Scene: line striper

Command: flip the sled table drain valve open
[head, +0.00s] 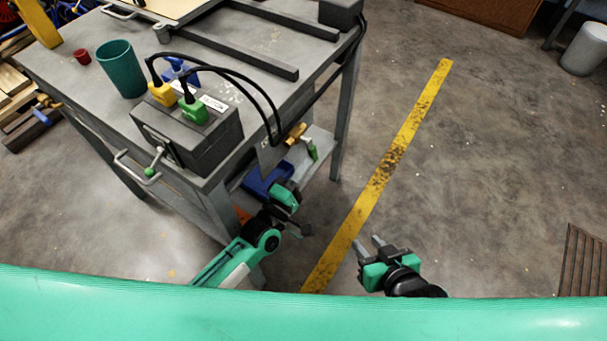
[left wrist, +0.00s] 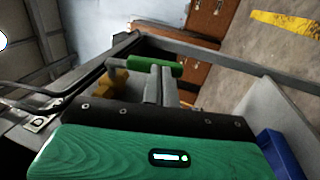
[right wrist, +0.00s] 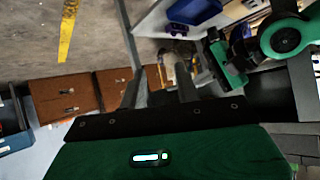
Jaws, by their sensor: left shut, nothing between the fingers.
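The drain valve has a brass body (head: 297,133) and a green lever (head: 313,150). It sits at the right side of the grey sled table (head: 262,72), below the top. In the left wrist view the green lever (left wrist: 165,67) lies across the view at my fingertips, with the brass body (left wrist: 113,82) to its left. My left gripper (head: 289,186) is shut and empty, just below the valve; its fingers (left wrist: 158,72) end at the lever, and I cannot tell whether they touch. My right gripper (head: 369,243) is open and empty over the floor, right of the yellow line.
A blue bin (head: 266,180) stands on the lower shelf, left of my left gripper. Black cables (head: 270,108) loop down the table's side from a grey box (head: 190,140) with yellow and green plugs.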

